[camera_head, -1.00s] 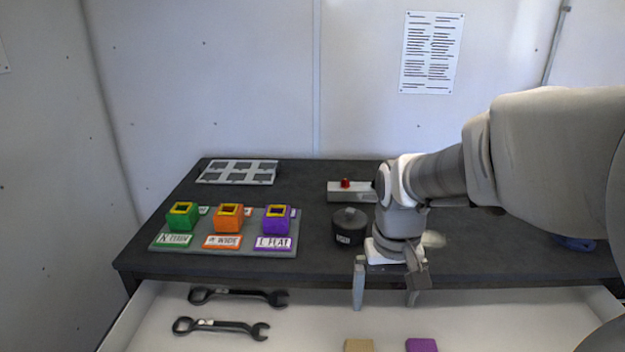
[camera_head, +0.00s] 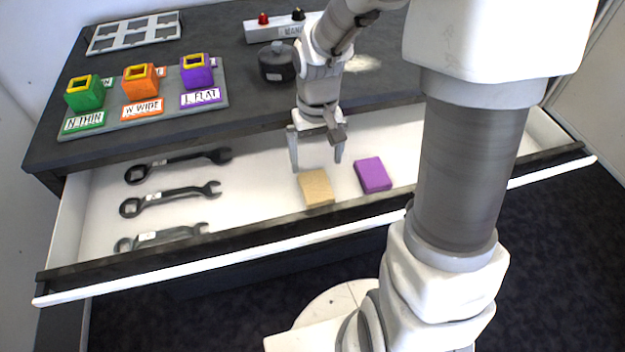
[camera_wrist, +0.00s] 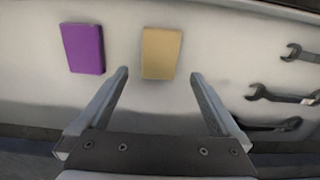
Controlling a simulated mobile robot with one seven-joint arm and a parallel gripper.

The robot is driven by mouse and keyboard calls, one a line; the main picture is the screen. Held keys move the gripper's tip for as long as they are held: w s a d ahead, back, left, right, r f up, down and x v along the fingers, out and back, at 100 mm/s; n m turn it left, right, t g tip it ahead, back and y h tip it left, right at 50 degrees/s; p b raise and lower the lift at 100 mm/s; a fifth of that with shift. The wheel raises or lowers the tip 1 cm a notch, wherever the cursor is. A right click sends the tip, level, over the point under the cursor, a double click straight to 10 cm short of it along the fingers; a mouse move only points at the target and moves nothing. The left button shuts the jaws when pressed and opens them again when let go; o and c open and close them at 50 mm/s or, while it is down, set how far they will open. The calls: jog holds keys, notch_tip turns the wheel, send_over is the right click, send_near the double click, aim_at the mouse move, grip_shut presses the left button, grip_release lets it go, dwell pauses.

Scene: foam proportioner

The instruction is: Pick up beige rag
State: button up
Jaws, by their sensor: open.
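The beige rag (camera_head: 315,188) is a small flat block lying in the open white drawer, to the left of a purple one. It also shows in the wrist view (camera_wrist: 161,53), ahead of the fingertips and roughly between their lines. My gripper (camera_head: 316,167) is open and empty, just behind and above the rag in the head view. In the wrist view, my gripper (camera_wrist: 160,75) has its two fingers spread wide, touching nothing.
A purple block (camera_head: 373,175) lies right of the rag. Several wrenches (camera_head: 170,199) lie in the drawer's left part. The dark worktop (camera_head: 235,110) behind carries colored nozzle blocks (camera_head: 140,82), a black round container (camera_head: 276,62) and a grey frame (camera_head: 134,32).

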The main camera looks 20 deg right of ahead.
aim_at(316, 185)
notch_tip(316, 185, down, 8)
jog(key=shift+f+b, duration=0.2)
jog(key=shift+b, duration=0.9)
jog(key=c, duration=1.1)
jog(key=shift+c, duration=0.2)
jog(key=shift+r, duration=0.1)
jog(key=shift+r, duration=0.5)
jog(key=r+p, duration=0.1)
jog(key=r, duration=0.3)
jog(key=shift+d+p, duration=0.4)
jog(key=d+r+p, duration=0.2)
jog(key=d+r, duration=0.4)
jog(key=d, duration=0.4)
jog(key=shift+w+d, duration=0.25)
jog(key=shift+d, duration=0.15)
